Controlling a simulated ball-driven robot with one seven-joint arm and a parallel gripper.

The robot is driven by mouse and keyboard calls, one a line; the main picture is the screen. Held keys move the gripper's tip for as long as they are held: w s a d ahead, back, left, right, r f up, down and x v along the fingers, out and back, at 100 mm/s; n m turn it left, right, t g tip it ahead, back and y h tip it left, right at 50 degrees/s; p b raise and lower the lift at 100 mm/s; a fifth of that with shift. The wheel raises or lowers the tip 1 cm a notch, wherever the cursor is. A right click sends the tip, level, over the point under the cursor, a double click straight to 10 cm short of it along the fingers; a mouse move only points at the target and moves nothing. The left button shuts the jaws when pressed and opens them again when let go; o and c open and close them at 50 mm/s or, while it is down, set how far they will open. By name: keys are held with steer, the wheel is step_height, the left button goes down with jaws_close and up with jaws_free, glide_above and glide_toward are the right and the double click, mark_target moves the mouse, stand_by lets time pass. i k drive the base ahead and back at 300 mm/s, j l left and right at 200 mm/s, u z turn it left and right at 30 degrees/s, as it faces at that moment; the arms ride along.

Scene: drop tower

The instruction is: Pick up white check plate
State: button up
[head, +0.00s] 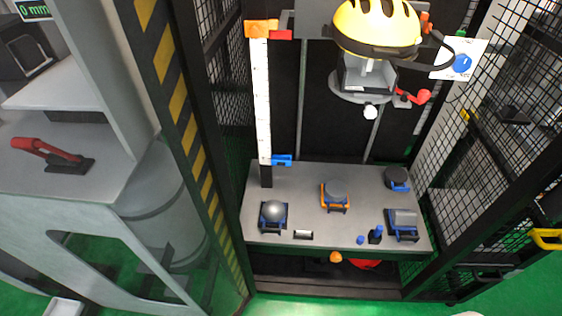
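I cannot tell for sure which thing is the white check plate. A white card with a blue round mark (458,60) shows at the upper right, beside the yellow helmet. A small dark piece with a white top face (303,234) lies near the front edge of the grey table (320,222). My gripper is not in view.
The table inside the mesh-walled tower bears several blue or orange holders, one with a grey ball (273,212). A white scale post (262,100) stands at its back left. A yellow helmet (378,25) hangs above. A striped post (185,110) edges the left side.

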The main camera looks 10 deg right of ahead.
mark_target(300, 233)
steer(key=u, duration=0.85)
steer(key=l+u, duration=1.05)
steer(key=u, duration=0.15)
steer(key=k+l+u, duration=0.15)
steer(key=l+u, duration=0.25)
steer(key=k+l+u, duration=0.1)
steer(key=k+l, duration=0.15)
steer(key=l, duration=0.2)
steer(key=k+l+u, duration=0.1)
steer(key=k+l, duration=0.2)
steer(key=l, duration=0.15)
steer(key=k+l, duration=0.3)
steer(key=l+u, duration=0.05)
steer(key=l, duration=0.05)
